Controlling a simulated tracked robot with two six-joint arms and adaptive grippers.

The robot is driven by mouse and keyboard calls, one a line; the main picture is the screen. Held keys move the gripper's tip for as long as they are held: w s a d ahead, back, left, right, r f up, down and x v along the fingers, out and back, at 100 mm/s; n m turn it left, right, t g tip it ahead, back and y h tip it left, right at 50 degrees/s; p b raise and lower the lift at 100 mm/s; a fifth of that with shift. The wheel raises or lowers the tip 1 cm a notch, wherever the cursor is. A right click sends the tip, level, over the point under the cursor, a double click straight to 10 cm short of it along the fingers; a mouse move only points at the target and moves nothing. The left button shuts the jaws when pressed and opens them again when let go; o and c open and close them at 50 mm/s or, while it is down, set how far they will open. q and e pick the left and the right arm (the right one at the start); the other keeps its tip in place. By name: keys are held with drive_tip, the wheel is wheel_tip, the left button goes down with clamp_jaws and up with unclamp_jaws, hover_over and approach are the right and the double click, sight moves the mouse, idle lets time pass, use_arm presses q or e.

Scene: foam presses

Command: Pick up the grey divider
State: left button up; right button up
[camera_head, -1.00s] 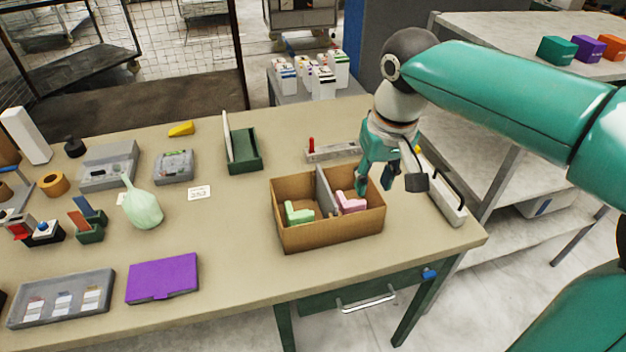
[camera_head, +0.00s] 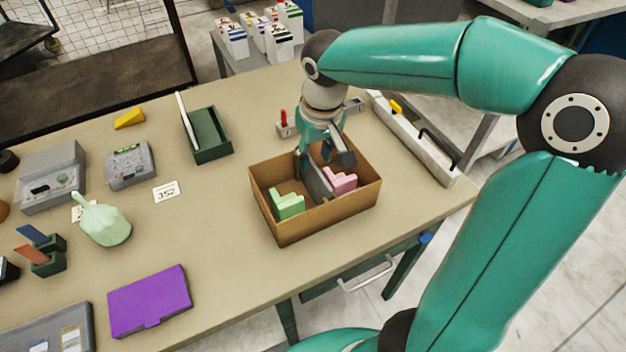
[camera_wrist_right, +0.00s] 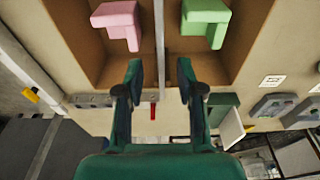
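The grey divider (camera_head: 318,187) stands upright across the cardboard box (camera_head: 310,222), splitting it into two compartments. A green foam piece (camera_head: 287,204) lies in the left compartment and a pink foam piece (camera_head: 340,181) in the right one. My right gripper (camera_head: 322,160) is over the far end of the divider. In the right wrist view the divider (camera_wrist_right: 159,40) runs between the two open fingertips (camera_wrist_right: 160,78), with space visible on either side. The pink piece (camera_wrist_right: 118,20) and green piece (camera_wrist_right: 206,20) lie beyond the fingers. My left gripper is out of view.
A dark green tray (camera_head: 212,140) holding a white panel stands left of the box. A grey fixture with a red pin (camera_head: 284,118) lies behind it. A long white bar with a black handle (camera_head: 425,150) lies at the right.

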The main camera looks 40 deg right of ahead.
hover_over(313, 198)
drive_tip(key=shift+w+d+f+p, duration=0.1)
drive_tip(key=shift+f+p, duration=0.05)
drive_tip(key=shift+f, duration=1.1)
drive_tip(key=shift+w+d+f+p, duration=0.1)
drive_tip(key=shift+d+f+p, duration=0.05)
drive_tip(key=shift+f, duration=1.1)
drive_tip(key=shift+w+d+f+p, duration=0.1)
drive_tip(key=shift+f+p, duration=0.05)
drive_tip(key=shift+f, duration=1.1)
clamp_jaws()
